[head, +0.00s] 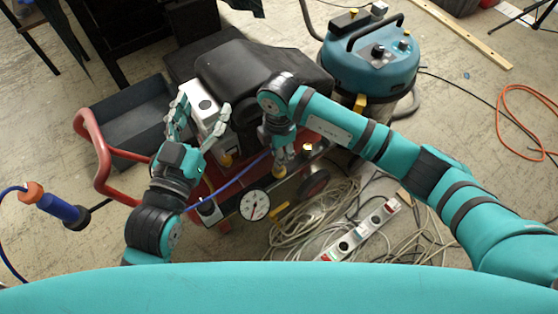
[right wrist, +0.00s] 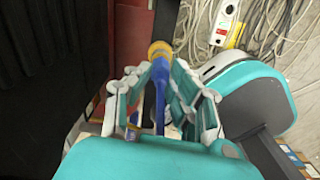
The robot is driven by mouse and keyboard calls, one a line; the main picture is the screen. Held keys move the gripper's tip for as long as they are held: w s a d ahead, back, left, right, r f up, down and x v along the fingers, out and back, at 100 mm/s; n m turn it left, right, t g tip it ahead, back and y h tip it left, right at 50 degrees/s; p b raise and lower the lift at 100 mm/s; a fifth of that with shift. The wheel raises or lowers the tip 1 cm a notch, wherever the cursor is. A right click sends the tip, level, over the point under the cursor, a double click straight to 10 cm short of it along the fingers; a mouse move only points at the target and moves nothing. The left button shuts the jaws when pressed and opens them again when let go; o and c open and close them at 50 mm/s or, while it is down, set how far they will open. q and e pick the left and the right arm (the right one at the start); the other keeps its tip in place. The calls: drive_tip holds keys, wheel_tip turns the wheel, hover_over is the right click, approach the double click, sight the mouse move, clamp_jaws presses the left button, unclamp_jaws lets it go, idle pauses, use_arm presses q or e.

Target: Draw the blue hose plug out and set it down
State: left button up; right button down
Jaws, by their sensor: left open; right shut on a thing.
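The blue hose plug (right wrist: 159,85) shows in the right wrist view between the fingers of my right gripper (right wrist: 157,76), which is shut on it. Its far end meets a yellow ring-shaped fitting (right wrist: 160,49); I cannot tell how deep it sits. In the head view my right gripper (head: 279,148) points down over the front of the red machine, and a brass-yellow fitting (head: 279,172) shows just below it. A blue hose (head: 232,181) runs from there to the lower left. My left gripper (head: 204,108) is open and empty, in front of a pale box on the machine.
A round gauge (head: 254,204) and a red handle (head: 88,140) belong to the machine. A teal vacuum (head: 370,55) stands behind on the right. Tangled cables and a power strip (head: 362,231) lie at the front right. A blue-and-orange tool (head: 55,206) is at the left.

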use_arm(q)
drive_tip(key=shift+f, duration=0.25)
use_arm(e)
drive_tip(key=shift+r, duration=0.15)
use_arm(q)
drive_tip(key=shift+f, duration=0.15)
drive_tip(key=shift+s+a+f+g+y, duration=0.15)
drive_tip(key=shift+f+g+y, duration=0.15)
drive_tip(key=shift+f+g, duration=0.25)
use_arm(e)
drive_tip(key=shift+r, duration=0.15)
use_arm(q)
drive_tip(key=shift+f, duration=0.1)
drive_tip(key=shift+f+p, duration=0.25)
drive_tip(key=shift+p, duration=0.05)
use_arm(e)
drive_tip(key=shift+r, duration=0.1)
use_arm(q)
drive_tip(key=shift+a+f+g, duration=0.2)
drive_tip(key=shift+f+g, duration=0.25)
use_arm(e)
drive_tip(key=shift+r, duration=0.15)
